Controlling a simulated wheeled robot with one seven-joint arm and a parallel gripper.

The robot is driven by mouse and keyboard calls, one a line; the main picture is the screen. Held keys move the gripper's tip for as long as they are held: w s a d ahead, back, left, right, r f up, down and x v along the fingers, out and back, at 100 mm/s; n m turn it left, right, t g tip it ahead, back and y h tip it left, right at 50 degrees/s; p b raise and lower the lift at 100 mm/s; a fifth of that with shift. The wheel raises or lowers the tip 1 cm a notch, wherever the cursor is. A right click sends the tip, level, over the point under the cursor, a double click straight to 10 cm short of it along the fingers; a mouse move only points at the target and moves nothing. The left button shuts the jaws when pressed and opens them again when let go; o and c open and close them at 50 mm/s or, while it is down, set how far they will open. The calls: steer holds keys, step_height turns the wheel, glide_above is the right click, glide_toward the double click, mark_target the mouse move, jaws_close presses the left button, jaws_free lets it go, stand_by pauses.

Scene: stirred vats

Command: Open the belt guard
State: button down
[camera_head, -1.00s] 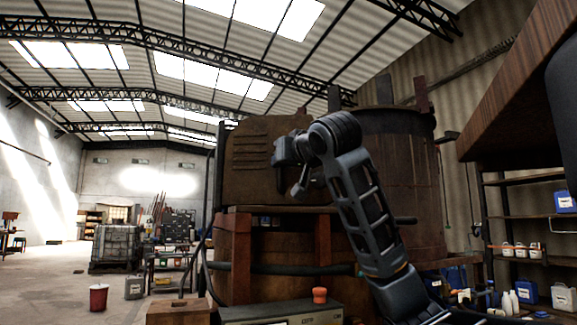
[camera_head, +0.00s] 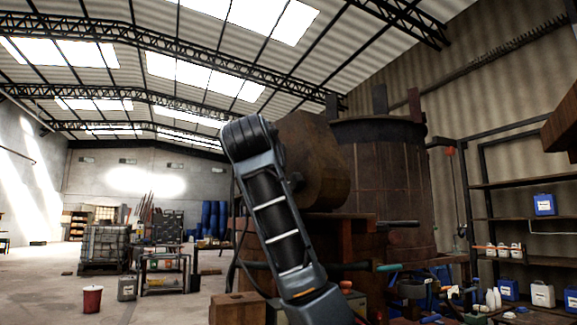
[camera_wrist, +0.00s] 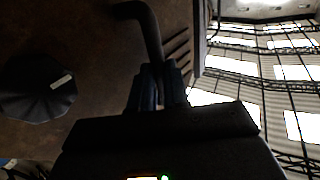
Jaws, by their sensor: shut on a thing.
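The belt guard (camera_head: 318,158) is a rusty brown metal cover in front of the large vat, partly hidden behind my arm in the head view. In the wrist view its brown panel (camera_wrist: 98,40) fills the upper left, with louvre slots (camera_wrist: 178,48) near its edge. A dark bent handle (camera_wrist: 147,28) stands out from the panel. My gripper (camera_wrist: 158,75) is shut on the handle's lower end. In the head view the gripper and handle are hidden behind my arm.
The brown vat (camera_head: 392,185) stands right behind the guard. A dark faceted round part (camera_wrist: 38,88) lies left of my gripper in the wrist view. Shelves with containers (camera_head: 544,204) stand right. A red bucket (camera_head: 92,299) and open floor are at left.

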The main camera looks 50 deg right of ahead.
steer(key=shift+w+a+r, duration=0.1)
steer(key=shift+w+a, duration=0.5)
steer(key=shift+w, duration=0.05)
steer(key=c, duration=1.4)
jaws_free()
steer(key=shift+d, duration=0.15)
steer(key=o, duration=0.3)
steer(key=shift+a, duration=0.2)
steer(key=b+v, duration=0.2)
steer(key=v, duration=0.5)
steer(key=shift+s+a, duration=0.2)
steer(key=shift+a, duration=0.05)
